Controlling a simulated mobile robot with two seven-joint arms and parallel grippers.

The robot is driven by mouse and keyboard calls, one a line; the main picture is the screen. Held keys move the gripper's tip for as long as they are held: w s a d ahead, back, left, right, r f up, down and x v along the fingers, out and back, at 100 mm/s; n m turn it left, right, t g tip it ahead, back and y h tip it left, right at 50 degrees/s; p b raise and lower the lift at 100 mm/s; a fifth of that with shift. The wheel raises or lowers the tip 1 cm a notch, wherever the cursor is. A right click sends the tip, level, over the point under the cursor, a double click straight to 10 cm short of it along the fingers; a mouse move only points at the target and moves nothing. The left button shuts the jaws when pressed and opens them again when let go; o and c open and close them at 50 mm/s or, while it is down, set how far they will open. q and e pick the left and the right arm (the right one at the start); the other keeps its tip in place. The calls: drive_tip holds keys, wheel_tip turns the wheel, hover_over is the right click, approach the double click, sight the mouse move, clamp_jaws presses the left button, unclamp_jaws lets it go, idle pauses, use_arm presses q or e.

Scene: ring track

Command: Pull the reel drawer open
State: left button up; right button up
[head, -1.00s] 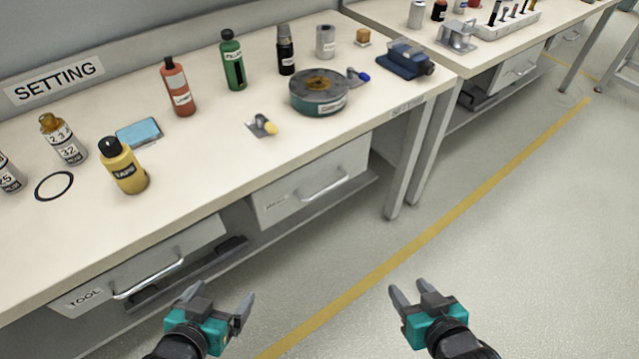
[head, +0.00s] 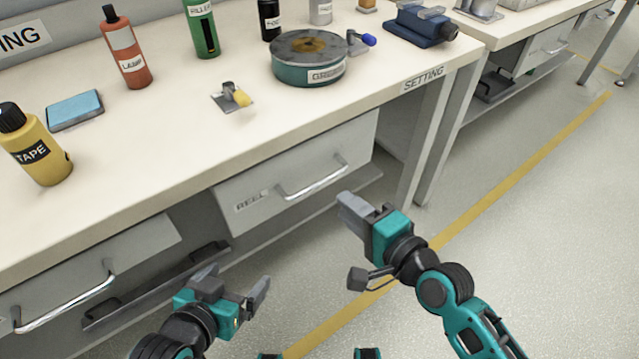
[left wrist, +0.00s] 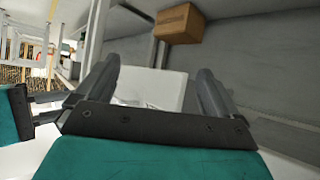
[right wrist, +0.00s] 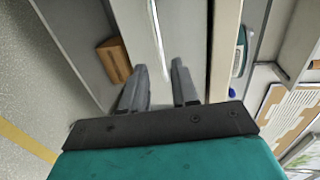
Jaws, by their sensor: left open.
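The reel drawer (head: 262,196) is a pale front marked REEL under the bench top, with a silver bar handle (head: 314,184). It appears shut, its front close under the bench edge. My right gripper (head: 352,212) is just right of and below the handle, apart from it in the head view. Its fingers (right wrist: 160,85) are partly open with nothing held between them. A thin bright bar, perhaps the handle, runs ahead of them in the right wrist view. My left gripper (head: 238,284) is open and empty, low in front of the bench; its spread fingers show in the left wrist view (left wrist: 155,90).
Left of the reel drawer is another drawer (head: 75,265) with a bar handle. A teal reel (head: 309,60), bottles and a blue vise-like tool (head: 422,27) stand on the bench top (head: 170,145). Bench legs (head: 432,140) stand to the right. The floor in front is clear.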

sight(320, 185)
drive_tip(key=b+x, duration=0.2)
drive_tip(key=x, duration=0.8)
drive_tip(key=shift+d, duration=0.1)
clamp_jaws()
